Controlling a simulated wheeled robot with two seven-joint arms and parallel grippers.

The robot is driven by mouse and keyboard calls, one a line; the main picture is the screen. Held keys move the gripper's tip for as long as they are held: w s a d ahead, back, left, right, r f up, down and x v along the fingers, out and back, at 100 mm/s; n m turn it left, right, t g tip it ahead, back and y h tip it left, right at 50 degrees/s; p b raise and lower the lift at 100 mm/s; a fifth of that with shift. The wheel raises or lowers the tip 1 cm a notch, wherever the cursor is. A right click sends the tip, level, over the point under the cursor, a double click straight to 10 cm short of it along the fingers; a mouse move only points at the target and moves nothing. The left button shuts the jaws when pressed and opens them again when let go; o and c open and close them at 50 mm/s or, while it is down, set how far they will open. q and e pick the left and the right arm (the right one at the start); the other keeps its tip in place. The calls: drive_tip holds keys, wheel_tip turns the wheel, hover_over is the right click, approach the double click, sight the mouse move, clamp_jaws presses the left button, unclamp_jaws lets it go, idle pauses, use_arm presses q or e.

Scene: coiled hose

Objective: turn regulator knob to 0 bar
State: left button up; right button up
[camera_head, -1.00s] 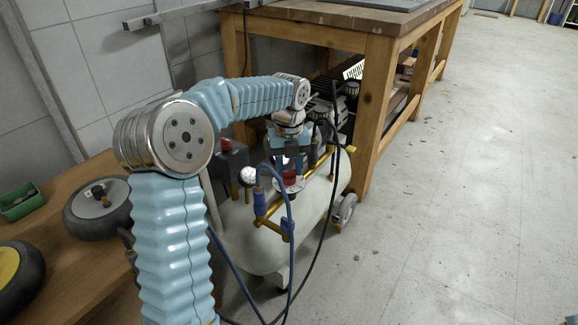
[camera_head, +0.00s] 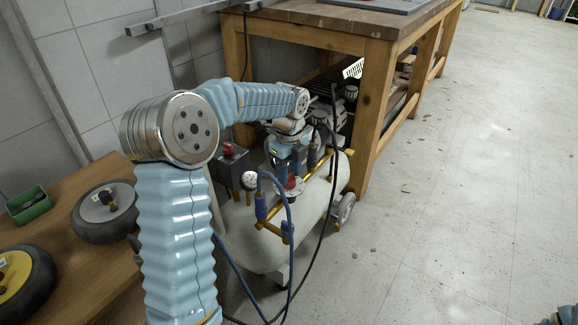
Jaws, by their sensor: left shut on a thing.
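The air compressor has a pale tank (camera_head: 257,243) and stands on the floor beside the workbench. The regulator knob (camera_head: 292,184) is red and sits on the brass pipework on top of the tank. My left gripper (camera_head: 290,173) points down over it from above and is shut on it. The gripper covers most of the knob, and its marking cannot be read. A round white gauge (camera_head: 249,179) is just left of the knob; its needle is too small to read. My right gripper is out of view; only a bit of my right arm shows at the bottom right corner.
A blue hose (camera_head: 290,222) loops up in front of the gripper, and a black hose (camera_head: 335,180) hangs to its right. The wooden workbench (camera_head: 372,110) stands behind. A low table (camera_head: 78,247) with wheels is at left.

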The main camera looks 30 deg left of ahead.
sight(289, 175)
use_arm(q)
drive_tip(key=n+p, duration=0.1)
drive_tip(key=n, duration=0.3)
drive_tip(key=shift+r+n, duration=0.15)
drive_tip(key=shift+n, duration=0.15)
drive_tip(key=n+p, duration=0.1)
drive_tip(key=n, duration=0.4)
drive_tip(key=shift+p, duration=0.4)
drive_tip(key=n, duration=0.5)
drive_tip(key=shift+p, duration=0.4)
drive_tip(key=n, duration=0.5)
drive_tip(key=shift+p, duration=0.3)
drive_tip(key=shift+n, duration=0.4)
drive_tip(key=o, duration=1.1)
drive_tip(key=shift+c, duration=0.2)
wheel_tip(289, 175, up, 14)
drive_tip(key=p, duration=0.1)
drive_tip(key=shift+f, duration=0.2)
